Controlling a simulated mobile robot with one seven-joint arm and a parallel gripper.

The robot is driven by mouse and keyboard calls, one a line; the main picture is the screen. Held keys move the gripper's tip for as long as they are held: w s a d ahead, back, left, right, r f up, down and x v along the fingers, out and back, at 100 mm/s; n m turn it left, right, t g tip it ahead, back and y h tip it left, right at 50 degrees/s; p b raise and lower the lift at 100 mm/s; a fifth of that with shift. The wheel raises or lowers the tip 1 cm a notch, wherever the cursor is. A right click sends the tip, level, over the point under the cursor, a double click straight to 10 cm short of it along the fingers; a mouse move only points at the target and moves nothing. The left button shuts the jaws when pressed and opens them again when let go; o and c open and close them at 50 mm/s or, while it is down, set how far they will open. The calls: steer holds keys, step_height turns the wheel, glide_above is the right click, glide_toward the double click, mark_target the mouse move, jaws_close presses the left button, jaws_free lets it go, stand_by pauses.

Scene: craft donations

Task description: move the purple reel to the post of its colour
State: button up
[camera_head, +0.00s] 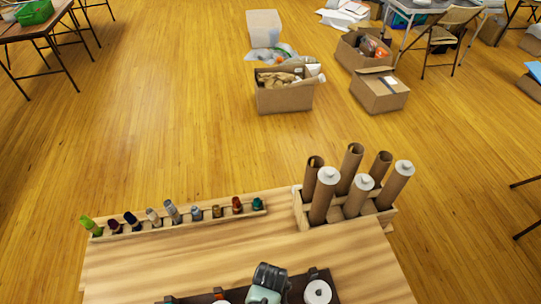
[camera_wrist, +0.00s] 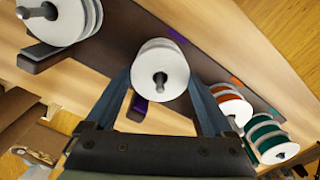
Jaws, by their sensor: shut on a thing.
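In the wrist view my gripper (camera_wrist: 161,76) is shut on a reel (camera_wrist: 150,58), with a blue-grey finger on each side. The reel shows white flanges; its winding is hidden, so I cannot confirm that it is purple. A metal post tip (camera_wrist: 160,82) shows in the reel's centre hole. A purple mark (camera_wrist: 177,36) lies on the dark board (camera_wrist: 208,68) behind it, and a dark bracket (camera_wrist: 137,108) with a purple patch shows below it. Whether the reel is fully seated cannot be told. In the head view my gripper (camera_head: 265,286) is at the bottom edge, its fingers hidden.
An orange reel (camera_wrist: 232,104) and a teal reel (camera_wrist: 268,138) stand close on the right in the wrist view; a white-flanged reel (camera_wrist: 62,20) is at left. A rack of small spools (camera_head: 180,221) and a crate of tubes (camera_head: 302,215) line the table's (camera_head: 190,255) far edge.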

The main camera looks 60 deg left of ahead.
steer(key=o, duration=1.1)
steer(key=shift+c, duration=0.2)
steer(key=shift+r, duration=0.1)
step_height(320, 180, up, 13)
